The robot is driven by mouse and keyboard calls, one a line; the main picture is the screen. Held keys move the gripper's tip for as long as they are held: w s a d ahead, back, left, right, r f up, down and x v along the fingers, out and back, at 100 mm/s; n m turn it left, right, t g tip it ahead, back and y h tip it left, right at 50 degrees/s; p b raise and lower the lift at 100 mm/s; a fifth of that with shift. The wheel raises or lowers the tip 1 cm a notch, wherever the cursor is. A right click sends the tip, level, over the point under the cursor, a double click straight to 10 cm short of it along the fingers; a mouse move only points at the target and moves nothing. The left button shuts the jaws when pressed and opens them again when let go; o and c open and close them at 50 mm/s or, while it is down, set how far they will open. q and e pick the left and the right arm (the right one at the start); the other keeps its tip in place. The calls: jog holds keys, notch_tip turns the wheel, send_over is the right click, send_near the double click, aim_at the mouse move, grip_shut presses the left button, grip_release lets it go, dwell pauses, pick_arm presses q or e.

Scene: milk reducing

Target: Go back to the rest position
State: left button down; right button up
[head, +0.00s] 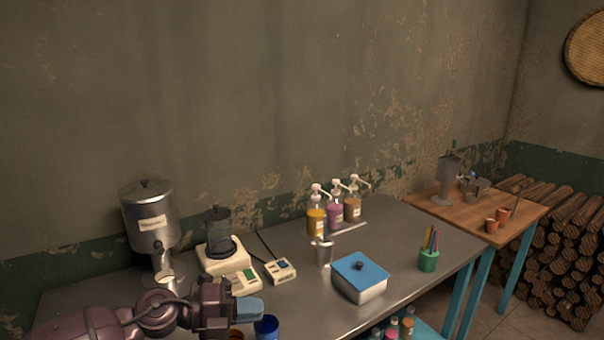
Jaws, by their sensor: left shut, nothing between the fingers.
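My left gripper (249,307) shows at the lower left of the head view. It is shut and empty, with blue fingertips over the near edge of the grey metal table (402,243). My left arm comes in from the bottom left corner. A blue cup (266,327) stands just below and beside the fingertips, partly cut by the frame. My right gripper is not in view.
A metal dispenser (150,215), a blender (218,238), pump bottles (335,213), a metal cup (323,251), a blue-lidded box (360,277) and a green pen holder (428,260) stand on the table. A wooden table (455,212) and stacked logs (560,245) are at right.

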pick_arm(q)
jog(key=s+a+f+n+t+y, duration=0.25)
jog(key=a+n+t+y, duration=0.4)
jog(key=n, duration=0.65)
jog(key=s+a+f+n+t+y, duration=0.2)
jog(key=s+a+n+t+y, duration=0.45)
jog(key=n, duration=0.65)
jog(key=s+a+f+n+g+y, duration=0.1)
jog(key=s+a+f+n+g, duration=0.15)
jog(key=s+g, duration=0.35)
jog(key=s+a+f+n+g+y, duration=0.1)
jog(key=s+f+n+g, duration=0.2)
jog(key=s, duration=0.5)
jog(key=s+a+f+n+g+y, duration=0.1)
jog(key=s+a+f+n+g, duration=0.1)
jog(key=s+f+g, duration=0.3)
jog(key=w+f+m+t, duration=0.1)
jog(key=w+f+t, duration=0.5)
jog(key=f+t, duration=0.2)
jog(key=shift+d+f+h, duration=0.15)
jog(key=shift+f+h, duration=0.15)
jog(key=shift+f, duration=0.6)
